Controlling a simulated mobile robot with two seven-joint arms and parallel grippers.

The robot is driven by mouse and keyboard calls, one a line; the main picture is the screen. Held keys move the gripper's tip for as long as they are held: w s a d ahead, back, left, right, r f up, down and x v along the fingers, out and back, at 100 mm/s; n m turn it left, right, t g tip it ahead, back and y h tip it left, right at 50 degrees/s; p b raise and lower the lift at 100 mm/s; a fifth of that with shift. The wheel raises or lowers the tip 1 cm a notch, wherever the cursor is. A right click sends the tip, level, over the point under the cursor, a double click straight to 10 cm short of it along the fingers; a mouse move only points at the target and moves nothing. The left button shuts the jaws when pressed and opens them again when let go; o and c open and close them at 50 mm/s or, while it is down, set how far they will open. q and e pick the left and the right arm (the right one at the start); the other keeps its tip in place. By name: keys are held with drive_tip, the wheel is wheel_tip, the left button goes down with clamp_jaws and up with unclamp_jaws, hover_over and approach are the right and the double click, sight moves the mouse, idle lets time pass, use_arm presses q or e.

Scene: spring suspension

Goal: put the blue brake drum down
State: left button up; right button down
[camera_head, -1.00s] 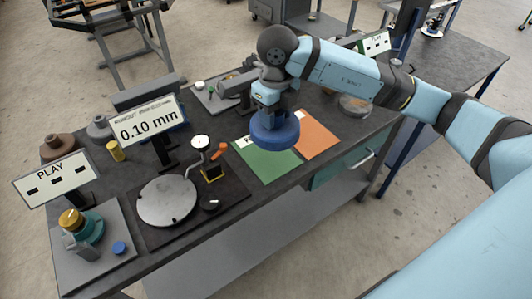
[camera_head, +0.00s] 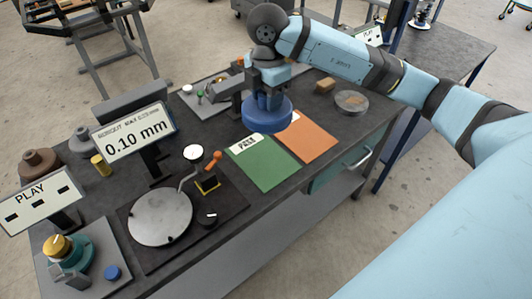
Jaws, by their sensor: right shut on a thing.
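The blue brake drum (camera_head: 267,115) is a round blue disc in the head view, held in my right gripper (camera_head: 268,97). My right gripper points down and is shut on it. I cannot tell whether the drum touches the table. The green mat carries a white label reading PASS. My left gripper is not in view.
A measuring stand with a round metal plate (camera_head: 160,217) and a dial gauge (camera_head: 193,153) stands left of the mats. A display (camera_head: 136,134) reads 0.10 mm. A round metal disc (camera_head: 351,102) and a small brown block (camera_head: 325,86) lie at the right. The green mat is clear.

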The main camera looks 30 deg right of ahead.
wheel_tip(320, 180, down, 17)
drive_tip(key=shift+f+p, duration=0.1)
drive_tip(key=shift+p, duration=0.4)
drive_tip(key=shift+f, duration=0.25)
drive_tip(key=shift+f, duration=0.15)
drive_tip(key=c, duration=0.6)
unclamp_jaws()
